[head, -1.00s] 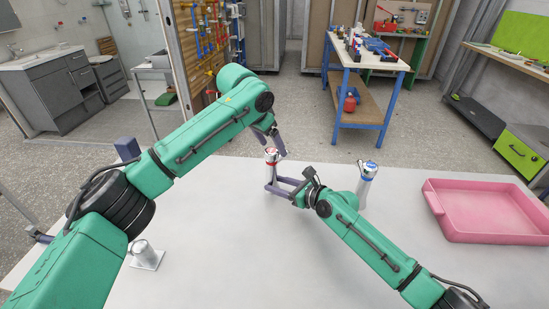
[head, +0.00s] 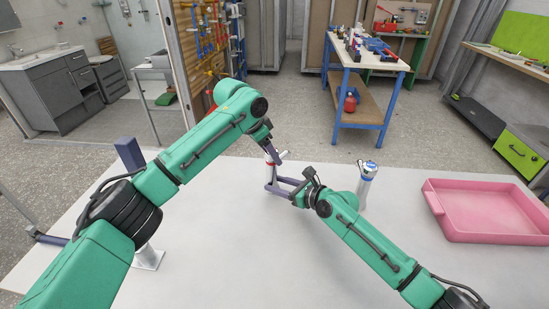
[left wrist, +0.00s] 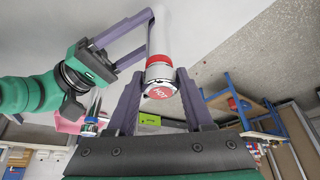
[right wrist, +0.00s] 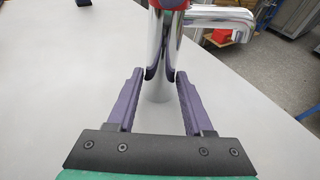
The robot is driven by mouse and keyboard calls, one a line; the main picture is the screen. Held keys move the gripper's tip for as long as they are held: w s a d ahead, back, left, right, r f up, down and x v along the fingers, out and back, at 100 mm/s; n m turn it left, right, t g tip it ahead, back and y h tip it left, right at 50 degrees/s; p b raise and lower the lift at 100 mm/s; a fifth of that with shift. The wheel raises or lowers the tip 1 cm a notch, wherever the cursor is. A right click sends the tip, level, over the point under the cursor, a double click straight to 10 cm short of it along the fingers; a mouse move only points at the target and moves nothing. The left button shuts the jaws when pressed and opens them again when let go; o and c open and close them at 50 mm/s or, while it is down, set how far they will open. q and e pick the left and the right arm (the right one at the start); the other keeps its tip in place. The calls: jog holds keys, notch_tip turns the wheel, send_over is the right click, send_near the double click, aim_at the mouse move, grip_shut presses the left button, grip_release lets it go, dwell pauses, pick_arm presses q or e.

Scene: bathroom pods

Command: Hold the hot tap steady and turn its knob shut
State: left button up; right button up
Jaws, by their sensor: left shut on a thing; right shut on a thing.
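The hot tap (head: 270,172) stands upright on the white table, with a chrome body and a red-ringed knob (left wrist: 160,75) whose red cap reads HOT. My left gripper (head: 273,155) is shut on the knob from above, one finger on each side of it in the left wrist view (left wrist: 158,82). My right gripper (head: 281,187) is shut on the tap's chrome body (right wrist: 167,45) lower down, its purple fingers on both sides of it in the right wrist view (right wrist: 160,76). In the head view my left gripper hides much of the knob.
A blue-marked tap (head: 367,172) stands to the right of my right gripper. A pink tray (head: 480,237) lies at the table's right. A silver fitting (head: 148,257) is partly behind my left arm. The table (head: 245,270) is bare between my arms.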

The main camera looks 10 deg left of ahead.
aim_at(277, 149)
pick_arm(q)
jog(key=shift+d+m+g+h, duration=0.1)
jog(key=shift+m+g+h, duration=0.25)
jog(key=shift+m, duration=0.55)
pick_arm(e)
jog(key=shift+f, duration=0.15)
pick_arm(q)
jog(key=o, duration=1)
pick_arm(e)
jog(key=shift+s, duration=0.1)
pick_arm(q)
jog(key=shift+r, duration=2.5)
pick_arm(e)
jog(key=o, duration=1.2)
